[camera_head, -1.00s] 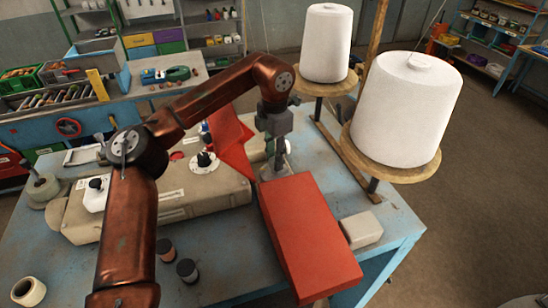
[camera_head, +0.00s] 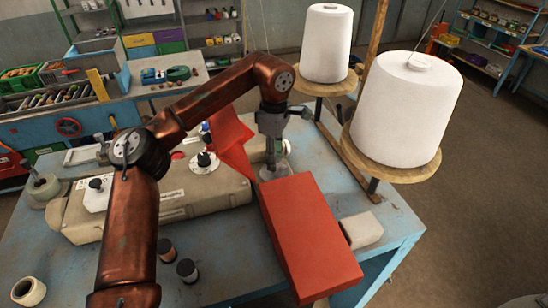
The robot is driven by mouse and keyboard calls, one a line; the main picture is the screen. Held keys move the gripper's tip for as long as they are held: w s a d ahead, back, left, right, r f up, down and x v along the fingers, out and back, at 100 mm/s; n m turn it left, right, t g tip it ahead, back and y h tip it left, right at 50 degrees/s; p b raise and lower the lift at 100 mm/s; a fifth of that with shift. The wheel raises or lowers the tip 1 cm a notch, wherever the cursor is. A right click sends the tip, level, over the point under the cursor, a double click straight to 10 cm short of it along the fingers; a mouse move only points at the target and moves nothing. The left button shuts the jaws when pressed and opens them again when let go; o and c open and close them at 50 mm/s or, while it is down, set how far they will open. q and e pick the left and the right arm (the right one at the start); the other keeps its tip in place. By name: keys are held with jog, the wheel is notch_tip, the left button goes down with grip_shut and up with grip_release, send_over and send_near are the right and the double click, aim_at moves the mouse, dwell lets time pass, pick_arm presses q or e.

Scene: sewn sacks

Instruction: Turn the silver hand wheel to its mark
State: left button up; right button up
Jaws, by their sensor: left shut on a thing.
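My left arm comes in from the left and arches over the beige sewing machine (camera_head: 165,205). My left gripper (camera_head: 272,164) points down at the machine's right end, just behind the red box-shaped block (camera_head: 308,240). It is shut on the silver hand wheel (camera_head: 284,149), which is small here and largely hidden by the fingers and the red cloth. I cannot make out the wheel's mark. My right gripper is not in view.
Red cloth (camera_head: 232,140) drapes beside the gripper. Two white thread cones (camera_head: 327,43) (camera_head: 405,110) stand on wooden discs at the right. A pale block (camera_head: 361,230) and two small spools (camera_head: 166,250) (camera_head: 187,270) lie on the blue table (camera_head: 225,280). Its front middle has free room.

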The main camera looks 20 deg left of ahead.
pick_arm(q)
jog(key=shift+m, duration=0.7)
jog(key=o, duration=1.2)
jog(key=shift+c, duration=0.2)
notch_tip(320, 180, up, 12)
jog(key=shift+s, duration=0.1)
